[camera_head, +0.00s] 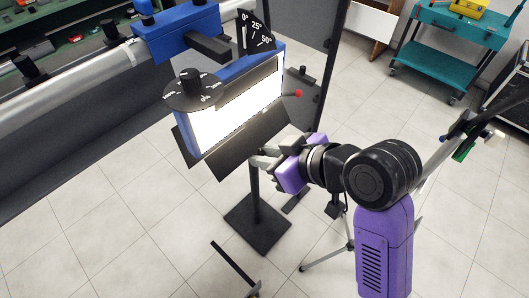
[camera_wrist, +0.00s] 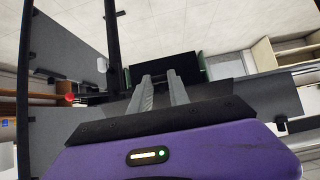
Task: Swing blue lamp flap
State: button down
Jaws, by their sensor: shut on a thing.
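The blue lamp (camera_head: 207,138) hangs from a metal bar at upper centre in the head view, its white panel (camera_head: 235,103) lit. A thin black flap (camera_head: 238,146) slants out below the panel. My gripper (camera_head: 256,158) reaches in from the right, its fingertips at the flap's lower right edge, shut on the flap. In the wrist view my two grey fingers (camera_wrist: 160,82) point away, close together, with dark surfaces around their tips. The exact contact is too small to make out.
A black dial (camera_head: 191,92) and an angle-marked plate (camera_head: 256,32) sit on the lamp. A black stand base (camera_head: 258,222) is below. A teal cart (camera_head: 450,42) is far right.

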jog(key=shift+p+v, duration=0.5)
jog(key=shift+v, duration=0.5)
jog(key=shift+r, duration=0.1)
jog(key=shift+p+v, duration=0.9)
jog(key=shift+v, duration=0.1)
jog(key=shift+w+r, duration=0.1)
jog(key=shift+r, duration=0.1)
jog(key=shift+s+d+r+p, duration=0.15)
jog(key=shift+r+p, duration=0.35)
jog(key=shift+s+d+r+p, duration=0.15)
jog(key=shift+r+p, duration=0.3)
jog(key=shift+r, duration=0.1)
